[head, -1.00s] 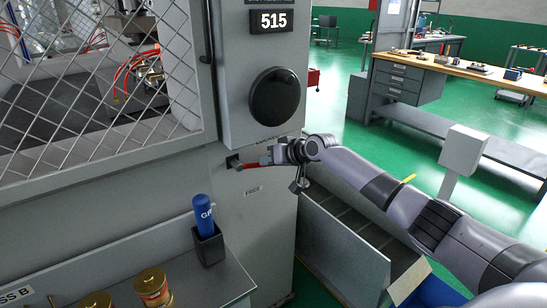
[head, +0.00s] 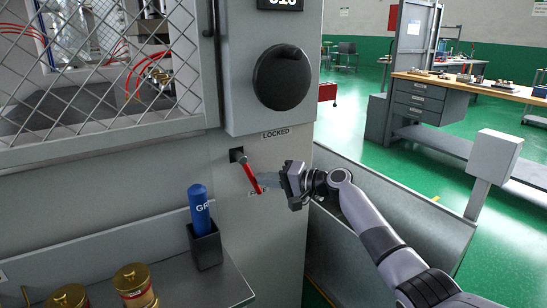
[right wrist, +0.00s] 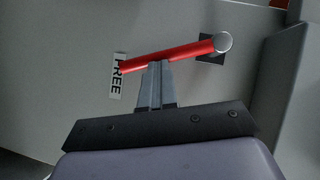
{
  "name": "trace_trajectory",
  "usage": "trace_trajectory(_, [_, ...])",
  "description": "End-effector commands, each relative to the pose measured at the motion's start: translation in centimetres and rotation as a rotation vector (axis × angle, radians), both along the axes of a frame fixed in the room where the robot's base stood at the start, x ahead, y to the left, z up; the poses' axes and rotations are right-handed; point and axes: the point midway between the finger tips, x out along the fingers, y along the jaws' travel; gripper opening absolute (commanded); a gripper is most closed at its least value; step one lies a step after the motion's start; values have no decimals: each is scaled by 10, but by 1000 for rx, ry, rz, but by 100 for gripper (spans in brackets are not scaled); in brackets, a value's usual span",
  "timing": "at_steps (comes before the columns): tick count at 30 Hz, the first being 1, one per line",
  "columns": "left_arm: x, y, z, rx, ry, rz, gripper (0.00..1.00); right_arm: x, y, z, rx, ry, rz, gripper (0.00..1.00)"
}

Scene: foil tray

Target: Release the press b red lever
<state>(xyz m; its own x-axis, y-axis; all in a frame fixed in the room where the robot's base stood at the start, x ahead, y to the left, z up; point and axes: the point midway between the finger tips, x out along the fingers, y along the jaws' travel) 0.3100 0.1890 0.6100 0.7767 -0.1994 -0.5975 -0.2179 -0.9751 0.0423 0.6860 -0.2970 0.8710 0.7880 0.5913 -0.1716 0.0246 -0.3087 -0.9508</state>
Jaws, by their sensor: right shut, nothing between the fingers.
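The red lever (head: 250,175) sticks out of a dark slot on the grey press front, below the black round knob. It slants down and to the right, its free end at the FREE label, which it partly covers. The LOCKED label (head: 275,134) is above it. My right gripper (head: 265,181) is shut and empty, its fingertips at the lower part of the lever from the right. In the right wrist view the shut fingers (right wrist: 156,68) meet the side of the red lever (right wrist: 180,53), near the FREE label (right wrist: 117,77). My left gripper is out of view.
A blue cylinder (head: 199,208) stands in a dark holder (head: 206,250) on the ledge at lower left, near gold canisters (head: 134,285). A mesh guard (head: 90,80) covers the press at upper left. A grey panel (head: 420,205) stands behind my right arm.

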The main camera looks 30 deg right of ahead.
Motion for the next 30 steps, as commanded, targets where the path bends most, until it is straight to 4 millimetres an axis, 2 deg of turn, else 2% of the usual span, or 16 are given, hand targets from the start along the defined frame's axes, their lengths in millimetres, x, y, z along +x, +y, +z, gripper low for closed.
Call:
trace_trajectory(1, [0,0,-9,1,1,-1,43,0,3,-6,33,2,-1,0])
trace_trajectory(3, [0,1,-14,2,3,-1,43,0,5,-7,72,4,-1,0])
trace_trajectory(9, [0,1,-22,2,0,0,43,0,10,-9,150,10,0,0])
trace_trajectory(30, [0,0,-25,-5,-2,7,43,0,13,-8,190,13,-1,0])
